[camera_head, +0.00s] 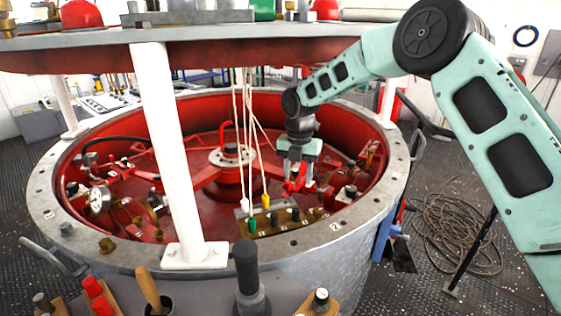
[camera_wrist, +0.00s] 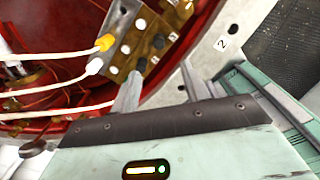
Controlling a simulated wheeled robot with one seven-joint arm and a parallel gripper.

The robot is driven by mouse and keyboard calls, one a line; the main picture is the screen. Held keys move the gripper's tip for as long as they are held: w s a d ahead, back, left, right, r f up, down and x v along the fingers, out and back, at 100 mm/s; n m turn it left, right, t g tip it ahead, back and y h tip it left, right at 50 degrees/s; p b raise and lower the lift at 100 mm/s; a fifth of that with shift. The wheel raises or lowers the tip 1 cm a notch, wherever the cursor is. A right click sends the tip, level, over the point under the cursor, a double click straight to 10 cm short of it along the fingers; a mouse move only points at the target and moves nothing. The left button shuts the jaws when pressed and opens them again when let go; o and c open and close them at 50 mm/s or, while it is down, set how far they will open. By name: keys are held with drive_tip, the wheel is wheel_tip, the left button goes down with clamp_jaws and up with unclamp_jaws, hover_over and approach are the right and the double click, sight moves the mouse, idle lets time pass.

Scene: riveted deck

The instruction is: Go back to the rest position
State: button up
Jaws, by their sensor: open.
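My gripper (camera_head: 297,180) hangs from my green arm inside the red round tub, a little right of the tub's centre. In the wrist view its two pale fingers (camera_wrist: 158,88) stand apart with nothing between them. Just ahead of the fingers is a connector block (camera_wrist: 145,40) with a yellow plug, a white plug and dark sockets. In the head view the same block (camera_head: 288,217) sits near the tub's front wall, with the gripper above and behind it. I cannot tell whether a finger touches the block.
The tub's grey rim (camera_head: 392,185) surrounds the arm's end. A white post (camera_head: 172,150) and an overhead deck (camera_head: 200,38) stand close by. White cords (camera_head: 244,130) hang left of the gripper. A coiled hose (camera_head: 458,225) lies on the floor at right.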

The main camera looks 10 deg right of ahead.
drive_tip(key=s+d+r+m+t, duration=0.15)
drive_tip(key=s+d+m, duration=0.25)
drive_tip(key=s+m, duration=0.55)
drive_tip(key=s+d+r+m, duration=0.3)
drive_tip(key=s+d+m, duration=0.1)
drive_tip(key=s+m, duration=0.55)
drive_tip(key=s+d+r+m+t, duration=0.15)
drive_tip(key=s+d+m, duration=0.25)
drive_tip(key=s+m, duration=0.55)
drive_tip(key=s+a+r+n+g, duration=0.1)
drive_tip(key=s+a+n, duration=0.2)
drive_tip(key=s+a, duration=0.4)
drive_tip(key=s+a+r+n+g, duration=0.1)
drive_tip(key=s+a+n+g, duration=0.1)
drive_tip(key=s+a, duration=0.4)
drive_tip(key=a+n, duration=0.1)
drive_tip(key=a, duration=0.4)
drive_tip(key=shift+s+a+n+y, duration=0.15)
drive_tip(key=shift+s+n+y, duration=0.15)
drive_tip(key=shift+s+n, duration=0.1)
